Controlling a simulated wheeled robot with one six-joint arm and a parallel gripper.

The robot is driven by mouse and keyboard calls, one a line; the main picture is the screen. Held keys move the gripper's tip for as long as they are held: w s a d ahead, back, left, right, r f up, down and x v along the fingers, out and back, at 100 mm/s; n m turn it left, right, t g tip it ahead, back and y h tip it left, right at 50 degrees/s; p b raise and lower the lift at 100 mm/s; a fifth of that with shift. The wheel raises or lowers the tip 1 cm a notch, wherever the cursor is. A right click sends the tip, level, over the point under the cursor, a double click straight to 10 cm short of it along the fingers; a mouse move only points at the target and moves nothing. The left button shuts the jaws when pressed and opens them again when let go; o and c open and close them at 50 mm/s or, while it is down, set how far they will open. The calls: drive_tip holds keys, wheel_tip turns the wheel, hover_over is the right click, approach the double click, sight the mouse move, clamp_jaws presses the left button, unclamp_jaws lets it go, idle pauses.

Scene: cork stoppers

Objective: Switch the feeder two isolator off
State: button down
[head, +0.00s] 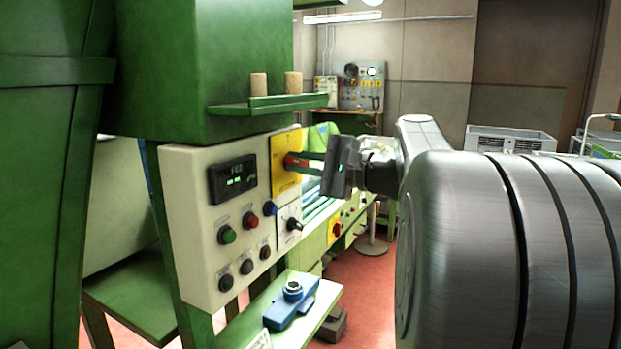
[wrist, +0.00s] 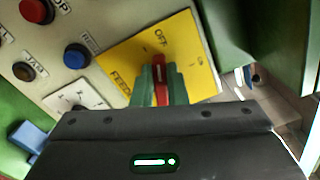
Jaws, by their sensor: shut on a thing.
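The feeder isolator is a red knob (head: 291,161) on a yellow plate (head: 286,181) at the upper right of the white control panel. In the wrist view the yellow plate (wrist: 197,72) shows the words OFF and FEEDER; the rest of the name is hidden. My gripper (wrist: 160,86) has its green fingers shut on the red knob (wrist: 161,73), one on each side. In the head view my gripper (head: 304,162) reaches the plate from the right.
The white panel (head: 188,200) also carries a display (head: 233,180), a green button (head: 226,235), a red button (head: 252,221), a blue button (head: 270,209) and a black selector (head: 294,224). A green shelf (head: 230,109) with corks is above; a blue tool (head: 293,301) lies below.

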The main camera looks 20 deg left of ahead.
drive_tip(key=shift+f+n+b, duration=0.2)
drive_tip(key=shift+n+b, duration=0.8)
drive_tip(key=shift+n, duration=0.05)
drive_tip(key=shift+f+n+b, duration=0.2)
drive_tip(key=shift+n+b, duration=0.8)
drive_tip(key=shift+n, duration=0.05)
drive_tip(key=c, duration=1.4)
unclamp_jaws()
drive_tip(key=shift+c, duration=0.2)
drive_tip(key=s+d, duration=0.1)
drive_tip(key=d, duration=1.2)
drive_tip(key=shift+d, duration=0.4)
drive_tip(key=shift+s+a, duration=0.1)
drive_tip(key=shift+a, duration=0.05)
drive_tip(key=w+a, duration=0.1)
drive_tip(key=a, duration=1.2)
drive_tip(key=shift+a, duration=0.3)
